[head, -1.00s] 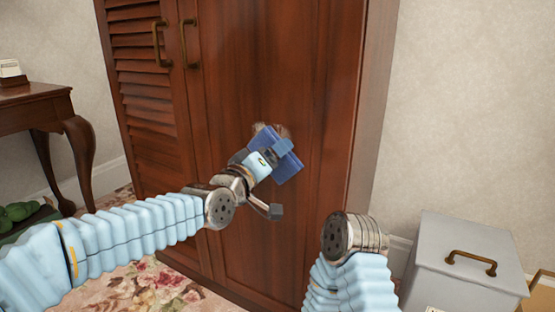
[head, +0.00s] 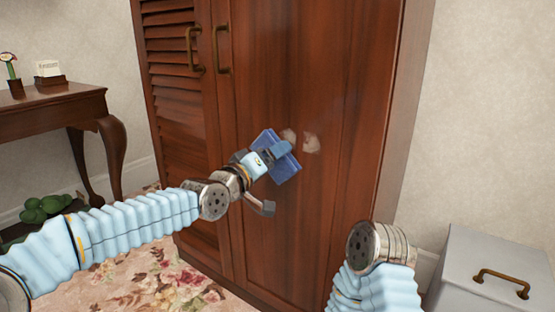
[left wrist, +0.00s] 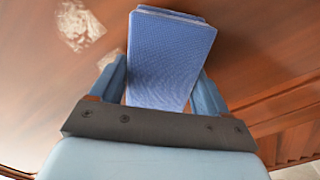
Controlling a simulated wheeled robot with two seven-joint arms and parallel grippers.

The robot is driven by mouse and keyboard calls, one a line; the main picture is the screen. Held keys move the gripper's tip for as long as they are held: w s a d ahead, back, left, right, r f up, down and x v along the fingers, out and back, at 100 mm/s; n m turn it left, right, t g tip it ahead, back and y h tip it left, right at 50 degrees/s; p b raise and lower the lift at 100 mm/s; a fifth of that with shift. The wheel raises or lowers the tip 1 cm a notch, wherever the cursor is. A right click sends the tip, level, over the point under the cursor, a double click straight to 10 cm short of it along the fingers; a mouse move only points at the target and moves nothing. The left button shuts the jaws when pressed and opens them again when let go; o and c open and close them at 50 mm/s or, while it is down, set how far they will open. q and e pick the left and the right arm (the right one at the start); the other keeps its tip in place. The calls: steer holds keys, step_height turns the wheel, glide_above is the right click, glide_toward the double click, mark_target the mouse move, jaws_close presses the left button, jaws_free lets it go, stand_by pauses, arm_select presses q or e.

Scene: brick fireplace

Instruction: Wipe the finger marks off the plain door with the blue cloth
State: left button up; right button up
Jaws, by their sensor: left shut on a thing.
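The plain door (head: 345,90) is the smooth reddish-brown right door of the wardrobe. Pale finger marks (head: 311,142) show on it, with a second smudge (head: 288,135) partly behind the cloth. My left gripper (head: 271,153) is shut on the folded blue cloth (head: 287,166), at the door just left of and below the marks. In the left wrist view the blue cloth (left wrist: 168,58) sits between the two fingers, and a whitish mark (left wrist: 80,25) lies to its upper left. I cannot tell whether the cloth touches the door. My right gripper is out of view; only part of that arm shows.
The louvred door (head: 175,95) is on the left, with brass handles (head: 222,50) near the middle. A wooden side table (head: 60,112) stands at the left. A grey box (head: 492,270) with a handle stands at the lower right. A floral rug (head: 165,285) covers the floor.

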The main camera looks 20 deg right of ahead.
mark_target(285, 157)
arm_select(q)
steer(key=shift+d+r+p, duration=0.1)
steer(key=shift+r+p, duration=0.85)
steer(key=shift+r, duration=0.45)
steer(key=shift+s+d+f+b, duration=0.2)
steer(key=shift+s+d+b, duration=0.5)
steer(key=shift+s+b, duration=0.15)
steer(key=shift+s+d, duration=0.35)
steer(key=shift+s, duration=0.15)
steer(key=shift+s+d+r, duration=0.1)
steer(key=shift+s+d, duration=0.8)
steer(key=shift+s, duration=0.2)
steer(key=shift+s+d, duration=0.7)
steer(key=shift+s, duration=0.25)
steer(key=shift+s+d, duration=0.7)
steer(key=shift+s, duration=0.2)
steer(key=shift+b, duration=0.4)
steer(key=shift+w+a, duration=0.85)
steer(key=shift+w, duration=0.25)
steer(key=shift+w+a, duration=0.85)
steer(key=shift+w, duration=0.25)
steer(key=shift+w+a, duration=0.85)
steer(key=shift+w, duration=0.3)
steer(key=shift+w+a, duration=0.85)
steer(key=shift+w, duration=0.25)
